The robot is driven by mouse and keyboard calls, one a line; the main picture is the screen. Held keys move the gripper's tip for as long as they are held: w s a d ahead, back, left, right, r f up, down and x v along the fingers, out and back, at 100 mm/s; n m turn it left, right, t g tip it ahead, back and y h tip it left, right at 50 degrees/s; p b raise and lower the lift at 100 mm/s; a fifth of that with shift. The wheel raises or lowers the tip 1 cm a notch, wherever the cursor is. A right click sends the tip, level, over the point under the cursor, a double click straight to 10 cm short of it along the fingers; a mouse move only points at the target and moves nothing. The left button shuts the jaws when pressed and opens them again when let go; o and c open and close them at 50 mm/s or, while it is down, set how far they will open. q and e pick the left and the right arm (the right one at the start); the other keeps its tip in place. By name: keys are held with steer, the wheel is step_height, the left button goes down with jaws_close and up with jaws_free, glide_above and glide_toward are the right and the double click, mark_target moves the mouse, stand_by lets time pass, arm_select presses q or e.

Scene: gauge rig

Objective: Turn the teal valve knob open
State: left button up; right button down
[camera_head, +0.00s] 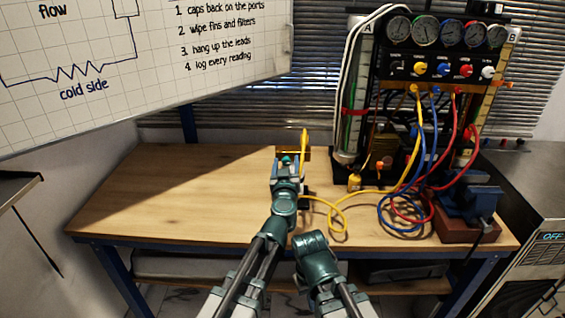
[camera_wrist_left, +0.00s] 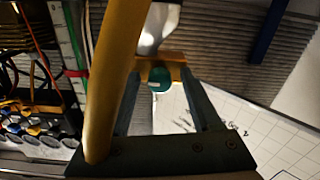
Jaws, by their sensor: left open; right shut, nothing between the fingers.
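The teal valve knob (camera_wrist_left: 159,79) sits in front of a brass-coloured fitting (camera_wrist_left: 172,60) in the left wrist view. In the head view the knob (camera_head: 286,160) shows just above my left gripper (camera_head: 287,168), with the brass fitting (camera_head: 308,153) behind it. My left gripper is open, and its two fingers (camera_wrist_left: 163,108) reach to either side of the knob. I cannot tell whether they touch it. My right arm shows low in the head view, but its gripper does not.
A yellow upright piece (camera_head: 304,141) stands right beside the left gripper and crosses the left wrist view (camera_wrist_left: 115,85). The gauge rig (camera_head: 437,66), with coloured hoses, and a blue vise (camera_head: 470,200) stand at the right. The bench's left part (camera_head: 165,195) is clear.

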arm_select(q)
jaws_close()
stand_by(0.5)
steer(key=n, duration=0.8)
steer(key=shift+n, duration=0.4)
steer(key=n, duration=0.4)
steer(key=shift+n, duration=2.5)
steer(key=shift+s, duration=0.1)
